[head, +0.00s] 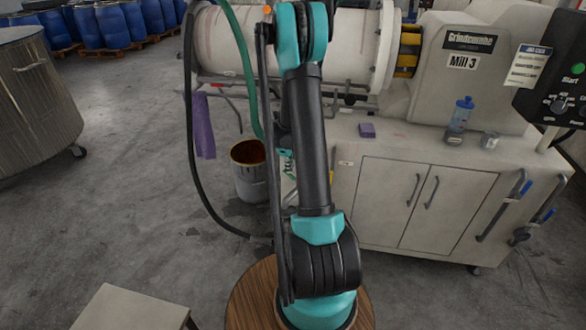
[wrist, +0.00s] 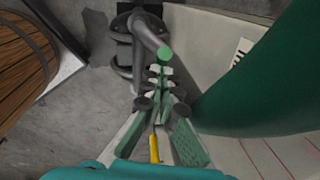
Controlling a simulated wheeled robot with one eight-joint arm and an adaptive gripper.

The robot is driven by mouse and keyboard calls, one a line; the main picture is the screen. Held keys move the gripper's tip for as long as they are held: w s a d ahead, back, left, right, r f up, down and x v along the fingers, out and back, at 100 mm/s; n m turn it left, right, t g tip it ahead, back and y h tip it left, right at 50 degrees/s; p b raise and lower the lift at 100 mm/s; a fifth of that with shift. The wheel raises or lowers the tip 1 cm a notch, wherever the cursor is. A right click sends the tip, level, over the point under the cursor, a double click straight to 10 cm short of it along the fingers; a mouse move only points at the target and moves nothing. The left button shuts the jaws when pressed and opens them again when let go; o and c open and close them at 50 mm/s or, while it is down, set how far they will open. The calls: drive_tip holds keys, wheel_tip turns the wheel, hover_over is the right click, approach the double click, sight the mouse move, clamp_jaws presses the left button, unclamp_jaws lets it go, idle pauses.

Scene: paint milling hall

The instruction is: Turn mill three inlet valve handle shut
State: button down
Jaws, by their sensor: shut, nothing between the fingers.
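Mill 3 (head: 462,62) stands at the right in the head view, with its pale drum (head: 345,45) behind my arm. In the wrist view, my gripper (wrist: 160,88) has its green ribbed fingers drawn together, shut and empty. A narrow yellow bar (wrist: 154,148) shows low between the finger bases; I cannot tell whether it is the valve handle. A grey bent pipe (wrist: 148,32) lies beyond the fingertips, with a round green end (wrist: 164,54) near them. I cannot tell whether they touch. My arm hides much of the area near the gripper in the head view.
A white cabinet (head: 425,200) stands under the mill. A green hose (head: 243,60) and a black hose (head: 188,130) hang left of my arm, near an open bucket (head: 250,175). A purple cloth (head: 204,125) hangs close by.

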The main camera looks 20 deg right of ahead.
drive_tip(key=shift+w+a+f+g+h, duration=0.35)
drive_tip(key=shift+a+g+h, duration=0.1)
drive_tip(key=shift+h, duration=0.1)
drive_tip(key=shift+w+a+f+g+h, duration=0.25)
drive_tip(key=shift+a+f+g+h, duration=0.1)
drive_tip(key=shift+a+h, duration=0.15)
drive_tip(key=shift+w+a+f, duration=0.35)
drive_tip(key=shift+a+f, duration=0.2)
drive_tip(key=shift+f, duration=0.3)
drive_tip(key=shift+w+a+f, duration=0.35)
drive_tip(key=shift+a+f, duration=0.15)
drive_tip(key=shift+f, duration=0.3)
